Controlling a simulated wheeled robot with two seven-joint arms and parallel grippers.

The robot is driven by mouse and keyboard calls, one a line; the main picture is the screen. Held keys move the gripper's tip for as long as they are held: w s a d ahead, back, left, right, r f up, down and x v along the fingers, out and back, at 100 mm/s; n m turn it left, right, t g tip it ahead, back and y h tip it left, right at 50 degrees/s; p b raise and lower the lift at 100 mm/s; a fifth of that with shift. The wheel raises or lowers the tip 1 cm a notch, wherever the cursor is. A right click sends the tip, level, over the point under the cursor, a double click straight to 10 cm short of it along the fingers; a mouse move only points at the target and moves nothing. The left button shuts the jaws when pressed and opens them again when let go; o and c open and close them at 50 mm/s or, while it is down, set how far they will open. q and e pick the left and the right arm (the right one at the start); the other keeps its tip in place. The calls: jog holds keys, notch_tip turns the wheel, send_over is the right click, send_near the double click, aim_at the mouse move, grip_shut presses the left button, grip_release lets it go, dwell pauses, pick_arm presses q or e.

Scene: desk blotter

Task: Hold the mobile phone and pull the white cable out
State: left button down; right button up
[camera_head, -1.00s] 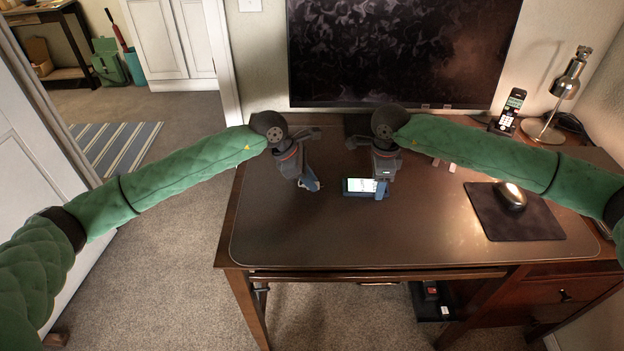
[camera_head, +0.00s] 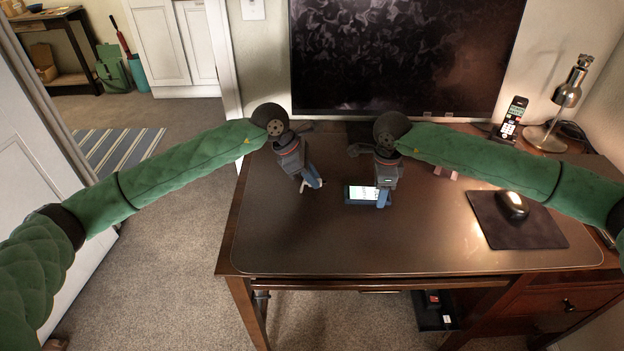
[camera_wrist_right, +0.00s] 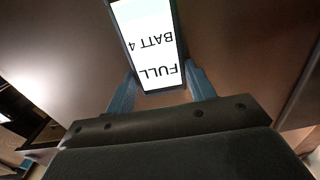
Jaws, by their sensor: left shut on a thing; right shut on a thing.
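The mobile phone (camera_head: 357,195) lies on the desk blotter near the middle of the head view, its screen lit. My right gripper (camera_head: 383,198) is shut on the phone's right part. In the right wrist view the screen (camera_wrist_right: 147,45) shows upside-down "FULL" and "BATT" lettering, with the blue fingers (camera_wrist_right: 160,92) on both sides of the phone's near end. My left gripper (camera_head: 314,180) is left of the phone, clear of it, and shut on a small white piece, the white cable (camera_head: 304,187). Most of the cable is too small or hidden to make out.
The monitor (camera_head: 405,55) stands behind both grippers. A mouse (camera_head: 512,204) on a dark pad (camera_head: 490,230), a cordless phone (camera_head: 511,118) and a lamp (camera_head: 567,95) are at the right. The front blotter (camera_head: 330,245) is clear.

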pick_arm(q)
jog(key=shift+r, duration=0.1)
jog(key=shift+r, duration=1.9)
pick_arm(e)
jog(key=o, duration=1.2)
jog(key=shift+c, duration=0.2)
jog(key=shift+r, duration=0.1)
notch_tip(320, 180, up, 12)
